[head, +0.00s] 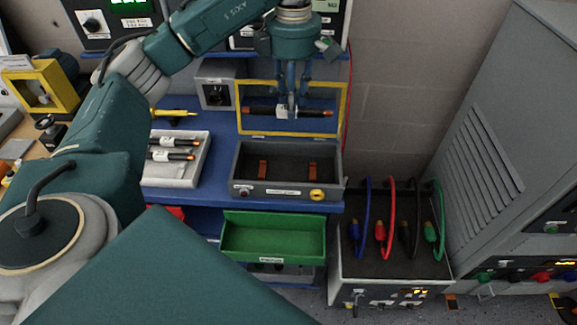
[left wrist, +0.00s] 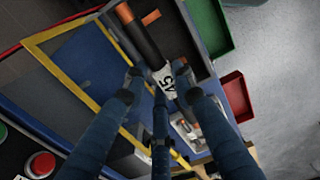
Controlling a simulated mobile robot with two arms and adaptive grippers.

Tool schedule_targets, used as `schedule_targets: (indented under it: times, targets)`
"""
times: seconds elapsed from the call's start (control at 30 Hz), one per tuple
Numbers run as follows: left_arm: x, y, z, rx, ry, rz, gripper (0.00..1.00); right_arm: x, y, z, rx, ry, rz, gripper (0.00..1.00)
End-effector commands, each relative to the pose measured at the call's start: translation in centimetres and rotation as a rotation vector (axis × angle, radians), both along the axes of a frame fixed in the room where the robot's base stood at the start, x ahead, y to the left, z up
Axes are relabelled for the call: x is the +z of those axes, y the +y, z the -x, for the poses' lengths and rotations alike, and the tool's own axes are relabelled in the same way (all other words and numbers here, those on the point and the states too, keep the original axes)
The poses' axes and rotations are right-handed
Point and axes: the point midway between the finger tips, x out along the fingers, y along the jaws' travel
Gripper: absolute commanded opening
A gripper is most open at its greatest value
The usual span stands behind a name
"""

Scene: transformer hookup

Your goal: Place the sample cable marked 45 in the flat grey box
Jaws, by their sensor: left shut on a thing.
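My left gripper (head: 291,101) is shut on a short black sample cable (head: 262,112) with orange ends and a white tag. In the left wrist view the tag on this cable (left wrist: 145,42) reads 45. The gripper holds it level, in front of the raised lid and above the back of the flat grey box (head: 270,190). The box stands open on the blue bench. Two orange-brown holders (head: 262,171) show on its dark floor, with no cable between them. My right gripper is not in view.
A pale tray (head: 187,180) left of the box holds other tagged cables (head: 172,155). The yellow-framed lid (head: 343,108) stands up behind the box. A green bin (head: 273,237) hangs below the bench front. A unit with coloured leads (head: 390,270) stands to the right.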

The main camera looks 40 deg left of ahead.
Motion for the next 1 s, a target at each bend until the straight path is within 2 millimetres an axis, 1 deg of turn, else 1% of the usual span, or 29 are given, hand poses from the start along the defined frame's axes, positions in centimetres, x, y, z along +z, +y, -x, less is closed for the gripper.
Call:
schedule_targets:
  times: [0.23,0.27,0.5,0.6,0.77,1.0]
  targets:
    - [-6.2,-0.1,0.2,0.014,0.010,0.002,0.00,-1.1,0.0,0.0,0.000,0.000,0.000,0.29]
    - [-6.7,0.0,0.2,0.015,0.009,0.000,0.00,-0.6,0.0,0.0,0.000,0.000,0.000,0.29]
    - [-12.4,0.1,0.2,0.014,0.008,-0.001,0.00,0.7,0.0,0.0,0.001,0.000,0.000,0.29]
    - [-14.1,0.1,0.2,0.012,0.006,-0.001,0.00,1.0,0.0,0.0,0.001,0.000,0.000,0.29]
    - [-15.5,0.0,0.1,0.012,0.003,-0.001,0.00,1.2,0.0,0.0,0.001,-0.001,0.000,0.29]
    - [-18.8,0.0,0.1,0.011,0.004,0.000,0.00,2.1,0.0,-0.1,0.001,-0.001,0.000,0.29]
